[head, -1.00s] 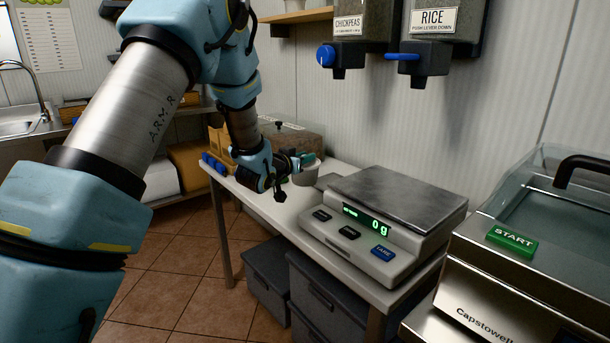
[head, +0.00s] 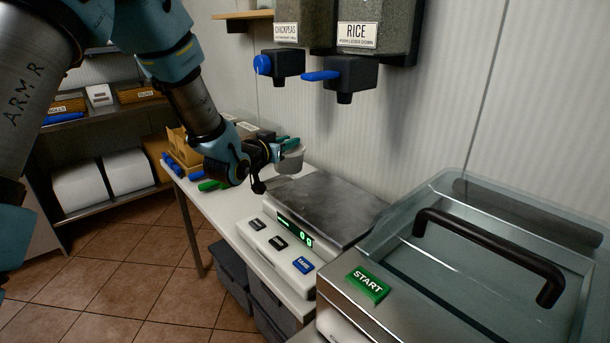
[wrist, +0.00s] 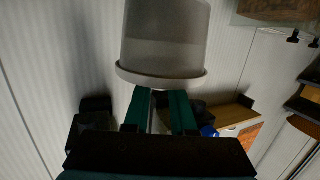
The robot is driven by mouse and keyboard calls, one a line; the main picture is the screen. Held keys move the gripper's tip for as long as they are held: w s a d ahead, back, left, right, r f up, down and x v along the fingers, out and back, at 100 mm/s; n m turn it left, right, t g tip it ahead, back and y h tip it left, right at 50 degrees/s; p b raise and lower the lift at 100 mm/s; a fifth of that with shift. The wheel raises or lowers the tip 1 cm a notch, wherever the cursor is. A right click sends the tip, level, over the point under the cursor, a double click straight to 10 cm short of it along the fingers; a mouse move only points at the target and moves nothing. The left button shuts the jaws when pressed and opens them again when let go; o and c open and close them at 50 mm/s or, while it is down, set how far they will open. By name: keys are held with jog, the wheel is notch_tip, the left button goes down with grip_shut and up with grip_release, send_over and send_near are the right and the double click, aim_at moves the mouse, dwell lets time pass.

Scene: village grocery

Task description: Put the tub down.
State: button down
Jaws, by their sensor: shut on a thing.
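My gripper (head: 278,149) is shut on a small pale tub (head: 291,161), holding it by its rim. In the head view the tub looks upright, in the air by the back left edge of the scale's metal plate (head: 330,208); I cannot tell whether it is over the plate. In the wrist view the translucent tub (wrist: 165,35) fills the top middle, its rim at the green fingertips (wrist: 161,92). The plate is bare, and the scale's display (head: 296,232) is lit green, seeming to read 0.
Chickpeas (head: 287,40) and rice (head: 352,60) dispensers hang on the wall above the scale. A lidded machine with a green START button (head: 368,284) stands at the right. The white table (head: 222,208) has some bare room left of the scale.

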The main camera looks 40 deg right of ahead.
aim_at(288, 167)
jog(key=shift+f+p, duration=0.85)
jog(key=shift+f, duration=2.95)
jog(key=shift+f, duration=0.15)
jog(key=c, duration=0.7)
grip_release()
jog(key=shift+c, duration=0.2)
jog(key=shift+r, duration=0.25)
jog(key=b+v, duration=0.3)
jog(key=v, duration=0.9)
